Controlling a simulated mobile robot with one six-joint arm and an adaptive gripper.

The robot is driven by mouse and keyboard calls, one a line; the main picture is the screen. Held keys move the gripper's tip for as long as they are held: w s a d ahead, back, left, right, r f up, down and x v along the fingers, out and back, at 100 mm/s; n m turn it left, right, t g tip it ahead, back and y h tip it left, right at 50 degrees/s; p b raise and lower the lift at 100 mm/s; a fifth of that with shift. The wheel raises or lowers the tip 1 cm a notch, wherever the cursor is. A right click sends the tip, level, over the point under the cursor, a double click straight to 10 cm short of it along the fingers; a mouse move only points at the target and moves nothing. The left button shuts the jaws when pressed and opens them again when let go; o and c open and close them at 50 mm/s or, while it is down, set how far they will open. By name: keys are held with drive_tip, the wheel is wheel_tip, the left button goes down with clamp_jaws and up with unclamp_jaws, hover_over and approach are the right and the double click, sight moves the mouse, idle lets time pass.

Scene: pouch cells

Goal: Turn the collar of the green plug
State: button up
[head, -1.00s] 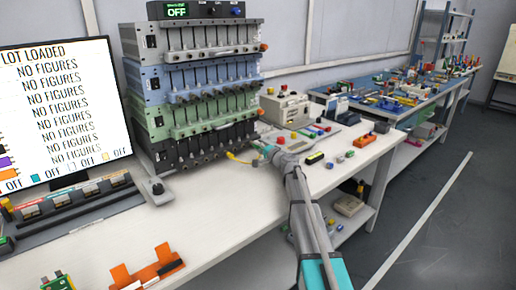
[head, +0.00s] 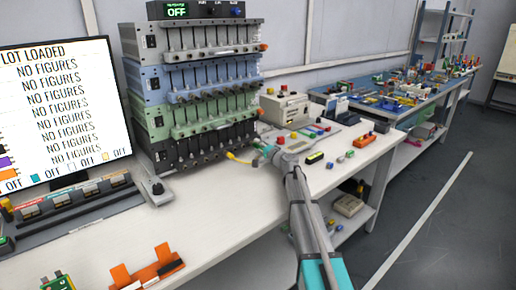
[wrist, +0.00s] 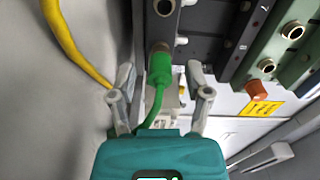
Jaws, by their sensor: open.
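The green plug (wrist: 160,70) is in the upper middle of the wrist view, with its green cable curving down toward my gripper. Its upper end meets a brownish metal ring (wrist: 158,48), apparently the collar, at the end of a dark module (wrist: 203,50). My gripper (wrist: 160,76) is open, with one finger on each side of the plug and visible gaps between. In the head view my gripper (head: 268,151) is at the right end of the lowest, black rack row (head: 205,146). The plug is too small to make out there.
A yellow cable (wrist: 75,45) runs left of the plug, and an orange knob (wrist: 257,90) is on the right. In the head view a beige instrument (head: 285,108) stands behind my gripper. Small coloured parts lie to its right.

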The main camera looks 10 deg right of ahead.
drive_tip(key=shift+s, duration=0.1)
drive_tip(key=v, duration=1.2)
idle(0.4)
